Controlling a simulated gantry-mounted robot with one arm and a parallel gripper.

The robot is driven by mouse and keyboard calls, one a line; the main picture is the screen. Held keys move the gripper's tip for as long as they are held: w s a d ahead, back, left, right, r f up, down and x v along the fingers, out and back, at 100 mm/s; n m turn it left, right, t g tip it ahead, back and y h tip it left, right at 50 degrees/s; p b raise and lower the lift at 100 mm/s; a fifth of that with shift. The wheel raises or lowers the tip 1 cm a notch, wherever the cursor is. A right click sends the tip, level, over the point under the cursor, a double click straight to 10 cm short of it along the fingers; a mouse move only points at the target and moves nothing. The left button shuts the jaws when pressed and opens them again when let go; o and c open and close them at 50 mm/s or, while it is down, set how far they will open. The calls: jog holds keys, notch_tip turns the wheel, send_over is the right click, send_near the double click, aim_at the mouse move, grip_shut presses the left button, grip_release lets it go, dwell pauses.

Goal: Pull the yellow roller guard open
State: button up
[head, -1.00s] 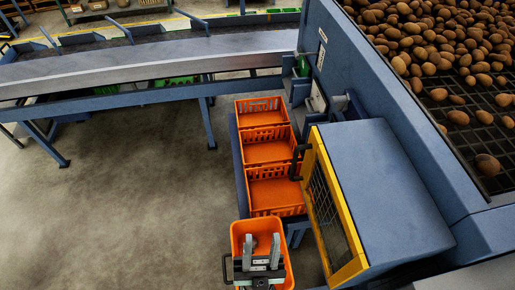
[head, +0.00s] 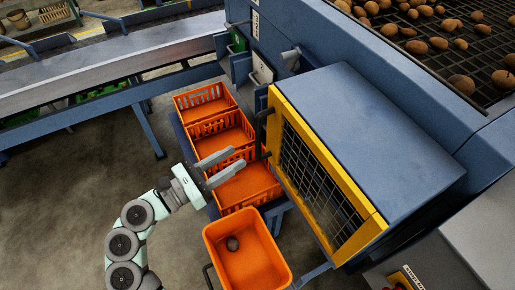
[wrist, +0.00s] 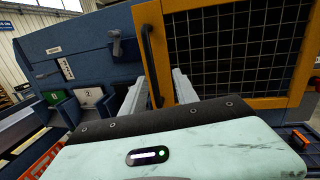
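The yellow roller guard (head: 323,166) is a yellow frame with dark mesh on the front of a blue housing. It looks flush with the housing. Its black upright handle (head: 263,128) is on the left side of the frame. My gripper (head: 238,158) is open and empty, left of the guard, with its two fingers pointing at the handle side. In the wrist view the guard (wrist: 181,62) fills the upper right, and the handle (wrist: 151,62) appears between the spread fingers (wrist: 160,92), beyond them and apart. My gripper's body hides the lower guard.
Several orange crates (head: 203,101) stand in a row behind and below my gripper. An orange bin (head: 268,228) holding one dark lump is below the guard. A conveyor (head: 90,82) runs at upper left. A potato-covered grid (head: 478,55) is at upper right. Open floor lies left.

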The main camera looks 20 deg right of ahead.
aim_at(256, 141)
jog(key=shift+y, duration=0.4)
jog(key=x, duration=0.3)
jog(key=w+p+x, duration=0.1)
jog(key=x, duration=0.2)
jog(key=p+x, duration=0.1)
jog(key=x, duration=0.2)
jog(key=shift+w+a+f, duration=0.1)
jog(key=shift+w+f, duration=0.2)
jog(key=shift+w, duration=0.05)
jog(key=shift+w+d+f+p, duration=0.1)
jog(key=shift+d+p, duration=0.2)
jog(key=shift+d, duration=0.15)
grip_shut()
dwell(0.3)
